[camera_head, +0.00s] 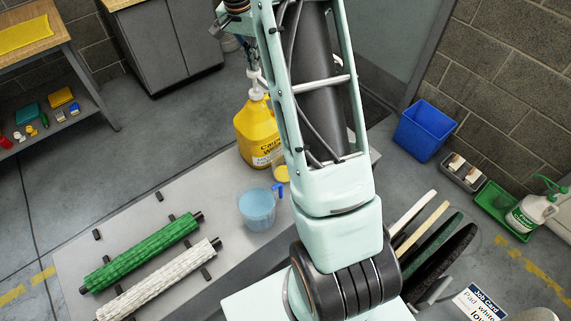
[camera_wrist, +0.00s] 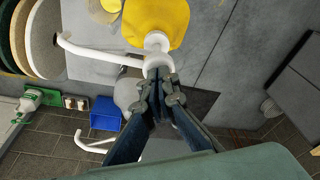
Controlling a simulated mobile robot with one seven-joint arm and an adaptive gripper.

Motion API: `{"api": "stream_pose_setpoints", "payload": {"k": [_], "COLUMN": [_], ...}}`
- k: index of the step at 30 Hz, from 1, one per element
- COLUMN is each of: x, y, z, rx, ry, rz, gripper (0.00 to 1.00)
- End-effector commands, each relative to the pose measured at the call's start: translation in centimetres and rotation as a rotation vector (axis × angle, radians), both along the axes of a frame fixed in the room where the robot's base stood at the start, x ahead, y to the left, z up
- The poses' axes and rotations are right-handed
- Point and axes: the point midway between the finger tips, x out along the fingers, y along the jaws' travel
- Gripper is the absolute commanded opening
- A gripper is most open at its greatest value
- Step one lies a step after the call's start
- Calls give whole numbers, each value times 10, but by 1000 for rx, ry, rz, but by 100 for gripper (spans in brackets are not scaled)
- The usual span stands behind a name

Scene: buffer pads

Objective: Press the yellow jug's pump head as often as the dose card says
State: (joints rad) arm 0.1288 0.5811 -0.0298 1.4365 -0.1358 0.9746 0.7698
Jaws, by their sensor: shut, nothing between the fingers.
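The yellow jug (camera_head: 257,130) stands upright on the grey table, its right side partly hidden by my arm. Its white pump head (camera_head: 256,77) is on top. In the wrist view the yellow jug (camera_wrist: 157,18) is at the top, with the pump head (camera_wrist: 156,62) and its long white spout pointing left. My gripper (camera_wrist: 158,76) is shut and empty, its fingertips right over the pump head; I cannot tell whether they touch. A job card (camera_head: 480,303) lies at the lower right of the head view, cut off by the frame; it reads "Pad white" and "lo...", no number legible.
A blue pitcher (camera_head: 257,209) and a partly hidden yellow cup (camera_head: 281,173) stand near the jug. Green (camera_head: 142,253) and white (camera_head: 158,280) rollers lie at the table's left. A blue bin (camera_head: 425,130) and a green-capped white jug (camera_head: 530,213) are at right.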

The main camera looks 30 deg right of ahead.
Motion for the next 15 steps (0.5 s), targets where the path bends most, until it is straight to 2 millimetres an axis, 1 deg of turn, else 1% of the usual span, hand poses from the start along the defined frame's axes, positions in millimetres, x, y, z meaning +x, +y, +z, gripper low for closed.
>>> {"api": "stream_pose_setpoints", "payload": {"k": [1,15], "x": [0,-1], "y": [0,0], "z": [-4,-27], "rx": [0,0], "ry": [0,4], "rz": [0,0], "gripper": [0,0]}}
